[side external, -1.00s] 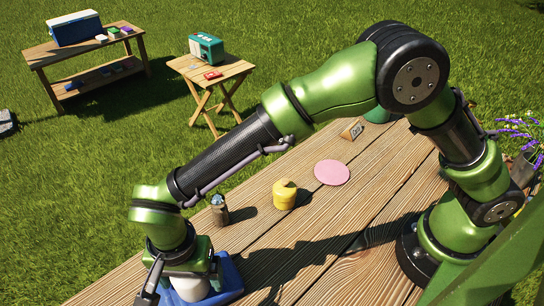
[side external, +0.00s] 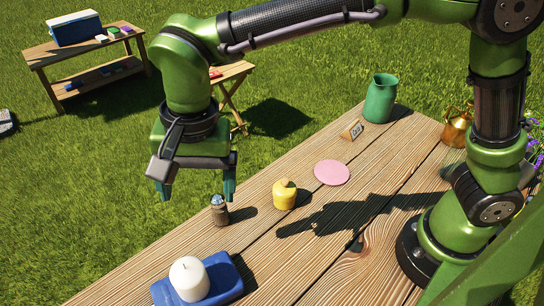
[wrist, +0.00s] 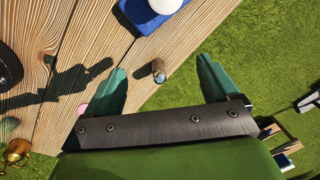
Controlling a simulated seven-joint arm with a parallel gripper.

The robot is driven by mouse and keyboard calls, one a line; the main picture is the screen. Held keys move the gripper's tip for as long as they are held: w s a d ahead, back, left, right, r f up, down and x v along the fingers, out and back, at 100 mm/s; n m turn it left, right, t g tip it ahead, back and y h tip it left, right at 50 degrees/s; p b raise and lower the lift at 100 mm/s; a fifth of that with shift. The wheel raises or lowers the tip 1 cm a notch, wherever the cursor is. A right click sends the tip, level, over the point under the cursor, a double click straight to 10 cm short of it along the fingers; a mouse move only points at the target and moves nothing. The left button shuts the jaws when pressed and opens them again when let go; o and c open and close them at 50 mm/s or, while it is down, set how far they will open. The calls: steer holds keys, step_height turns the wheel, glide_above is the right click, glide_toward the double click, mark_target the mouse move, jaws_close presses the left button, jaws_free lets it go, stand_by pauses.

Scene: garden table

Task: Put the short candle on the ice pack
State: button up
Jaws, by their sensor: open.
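The short white candle (side external: 189,279) stands upright on the blue ice pack (side external: 225,277) near the table's front end in the side view. Candle (wrist: 165,4) and ice pack (wrist: 137,18) are partly cut off at the top of the wrist view. My gripper (side external: 197,194) is open and empty, raised above the table's left edge and apart from the candle. Its two green fingers also show spread in the wrist view (wrist: 162,70).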

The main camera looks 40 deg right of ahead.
steer(key=d+r+n+t+y, duration=0.1)
steer(key=d+r, duration=0.2)
steer(key=d, duration=0.5)
steer(key=d+r+n+t+y, duration=0.1)
steer(key=d+r, duration=0.2)
steer(key=d, duration=0.5)
steer(key=s+d+f+n+t+h, duration=0.1)
steer(key=s+d+t, duration=0.3)
steer(key=s+d, duration=0.4)
steer(key=d+f+n, duration=0.1)
steer(key=d, duration=0.4)
steer(key=shift+d+f+t, duration=0.2)
steer(key=shift+t, duration=0.1)
